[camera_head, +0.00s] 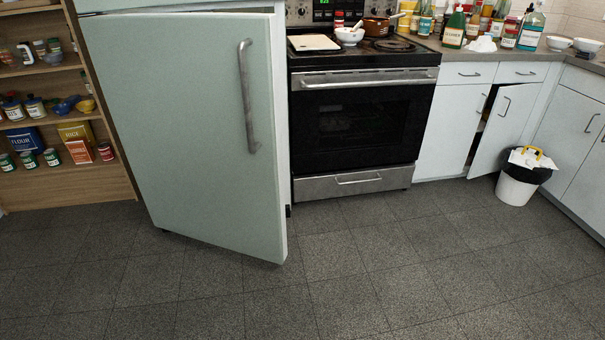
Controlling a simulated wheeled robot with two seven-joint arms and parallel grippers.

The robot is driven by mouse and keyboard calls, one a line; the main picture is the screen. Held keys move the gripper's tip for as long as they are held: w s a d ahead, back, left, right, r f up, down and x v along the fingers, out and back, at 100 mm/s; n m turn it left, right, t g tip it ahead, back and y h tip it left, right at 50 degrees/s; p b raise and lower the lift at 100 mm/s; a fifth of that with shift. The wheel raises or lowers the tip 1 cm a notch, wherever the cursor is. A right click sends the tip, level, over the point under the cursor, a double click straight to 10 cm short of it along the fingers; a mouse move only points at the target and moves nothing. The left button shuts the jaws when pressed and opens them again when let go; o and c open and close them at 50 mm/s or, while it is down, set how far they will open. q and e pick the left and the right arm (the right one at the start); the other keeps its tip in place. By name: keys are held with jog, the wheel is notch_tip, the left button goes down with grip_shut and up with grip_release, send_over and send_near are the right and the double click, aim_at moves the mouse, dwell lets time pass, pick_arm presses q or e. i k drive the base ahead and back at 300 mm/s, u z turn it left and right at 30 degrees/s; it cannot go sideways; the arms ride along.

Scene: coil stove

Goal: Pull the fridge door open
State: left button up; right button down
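The fridge door (185,120) is a pale green panel in the left half of the head view. It stands partly open, its right edge swung out from the fridge body toward me. Its grey vertical bar handle (246,95) is near the right edge of the door, and nothing touches it. The inside of the fridge is hidden behind the door. Neither my left nor my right gripper shows in the view.
The black stove (363,120) stands right of the fridge. A cabinet door (503,125) hangs ajar, with a bin (515,184) in front of the cabinets. Shelves (45,180) with food stand at left. The tiled floor (330,270) in front is clear.

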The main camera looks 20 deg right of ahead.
aim_at(193, 100)
jog(key=z, duration=0.6)
jog(key=i, duration=1.75)
jog(key=u, duration=0.3)
